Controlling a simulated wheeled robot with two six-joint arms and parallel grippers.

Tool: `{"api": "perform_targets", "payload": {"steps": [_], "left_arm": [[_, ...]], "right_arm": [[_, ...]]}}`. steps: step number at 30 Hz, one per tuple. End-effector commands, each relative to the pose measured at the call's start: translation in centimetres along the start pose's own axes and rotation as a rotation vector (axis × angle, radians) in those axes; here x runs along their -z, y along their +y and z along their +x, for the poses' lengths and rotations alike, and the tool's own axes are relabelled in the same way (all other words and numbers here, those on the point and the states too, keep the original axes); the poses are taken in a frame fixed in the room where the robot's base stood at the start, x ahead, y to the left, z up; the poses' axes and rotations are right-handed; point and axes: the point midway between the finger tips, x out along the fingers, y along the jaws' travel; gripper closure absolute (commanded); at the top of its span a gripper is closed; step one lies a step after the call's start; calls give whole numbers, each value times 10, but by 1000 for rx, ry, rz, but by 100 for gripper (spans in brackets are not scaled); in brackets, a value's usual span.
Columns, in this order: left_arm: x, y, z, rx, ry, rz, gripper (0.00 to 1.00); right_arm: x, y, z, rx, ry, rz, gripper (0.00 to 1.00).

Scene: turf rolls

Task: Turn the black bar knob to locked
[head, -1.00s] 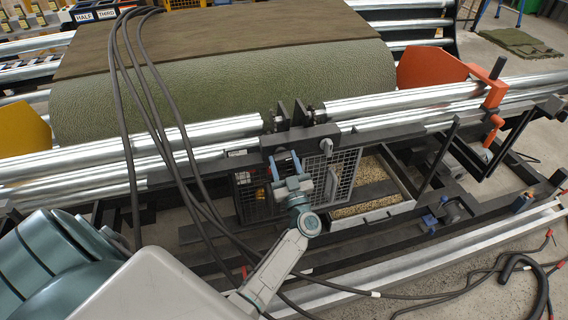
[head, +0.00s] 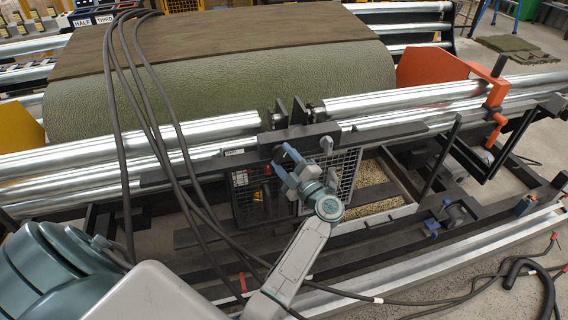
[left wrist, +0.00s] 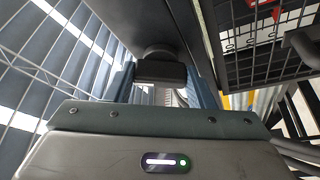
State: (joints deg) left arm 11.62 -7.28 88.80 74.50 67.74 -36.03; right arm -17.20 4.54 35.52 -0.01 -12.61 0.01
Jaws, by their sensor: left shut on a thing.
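The black bar knob (left wrist: 160,72) shows in the left wrist view as a dark block on a round stem, under a dark beam. My left gripper (head: 281,160) is shut on it, with one blue-grey finger on each side of the bar. In the head view the gripper is at the front of the black frame beam, below the roller clamp, and its fingers are tilted. The knob itself is mostly hidden there by the fingers, and I cannot read any locked mark. My right gripper is not in view.
A grey lever handle (head: 327,145) sits just right of the gripper. A black mesh guard (head: 345,172) is below the beam. Black hoses (head: 160,130) hang across the left. Long steel rollers (head: 400,103) and a green turf roll (head: 200,98) lie behind.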

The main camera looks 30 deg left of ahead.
Motion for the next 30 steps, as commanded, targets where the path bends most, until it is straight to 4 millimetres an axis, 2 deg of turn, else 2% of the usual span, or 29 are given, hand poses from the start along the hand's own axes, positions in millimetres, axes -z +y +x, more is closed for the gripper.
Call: {"api": "perform_targets", "payload": {"steps": [15, 30], "left_arm": [[0, 0, -1, 163, 0, -390, 74], [0, 2, 0, 217, -1, -518, 74]], "right_arm": [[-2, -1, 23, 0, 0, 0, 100], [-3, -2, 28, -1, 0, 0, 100]]}}
